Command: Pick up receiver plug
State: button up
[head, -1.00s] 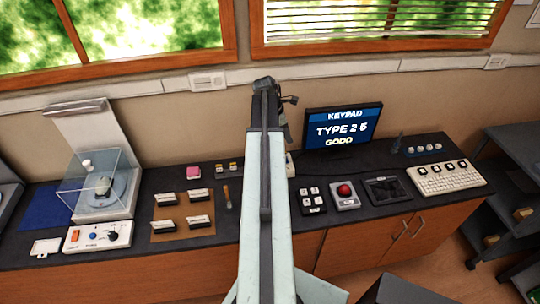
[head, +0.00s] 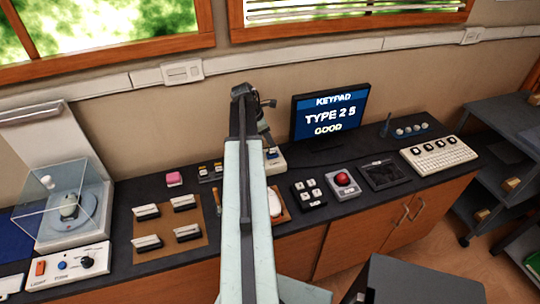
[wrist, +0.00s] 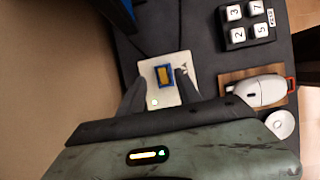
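A small blue piece with a gold face (wrist: 164,76), apparently the receiver plug, sits on a cream base (wrist: 183,60) with a green light in the wrist view. I cannot tell how deep it sits in the base. The base and blue piece (head: 271,154) also show beside my arm in the head view. My gripper (wrist: 160,79) is open, its dark fingers apart on either side of the blue piece. I see no grip on it. In the head view my arm hides the fingers.
A white mouse-like device (wrist: 258,90) lies on a brown board to the right of the base. A keypad (wrist: 245,22) stands above it. The monitor (head: 330,115) stands behind. A card board (head: 170,220) lies left of my arm in the head view.

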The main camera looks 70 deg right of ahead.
aim_at(272, 151)
jog(key=shift+f, duration=0.2)
jog(key=b+x, duration=0.3)
jog(key=a+b+x, duration=0.1)
jog(key=shift+w+d+f, duration=0.1)
jog(key=shift+w+f, duration=0.05)
jog(key=shift+f, duration=0.3)
jog(key=shift+d+f+b, duration=0.15)
jog(key=shift+f+b, duration=0.15)
jog(key=shift+b, duration=0.2)
jog(key=shift+r, duration=0.2)
grip_shut()
